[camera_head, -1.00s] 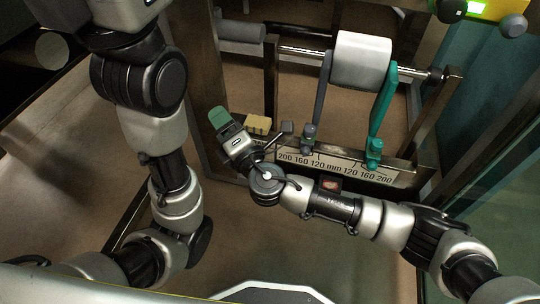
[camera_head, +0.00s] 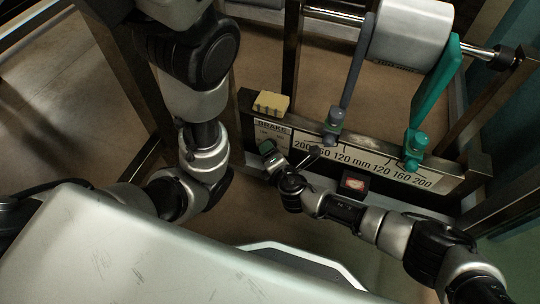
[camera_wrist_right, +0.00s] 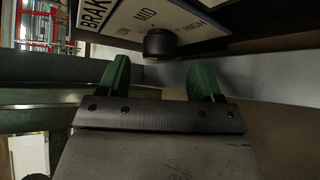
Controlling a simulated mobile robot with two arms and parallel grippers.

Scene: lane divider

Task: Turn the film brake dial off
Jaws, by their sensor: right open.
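The brake dial (camera_wrist_right: 160,43) is a dark round knob on a white label plate marked with brake, mid and high in the right wrist view. Its pointer setting cannot be made out. The brake label (camera_head: 271,130) shows at the left end of the scale rail in the head view; the knob itself is not clear there. My right gripper (camera_wrist_right: 160,78) has two green fingers spread apart, with the dial ahead of the gap between them and nothing held. In the head view the right gripper (camera_head: 267,147) is just below the brake label. My left gripper is out of view.
A yellow block (camera_head: 271,103) sits on top of the rail. The scale rail (camera_head: 370,162) carries a grey arm (camera_head: 357,65) and a teal arm (camera_head: 434,88) beneath a white roller (camera_head: 411,33). Dark frame posts stand on both sides.

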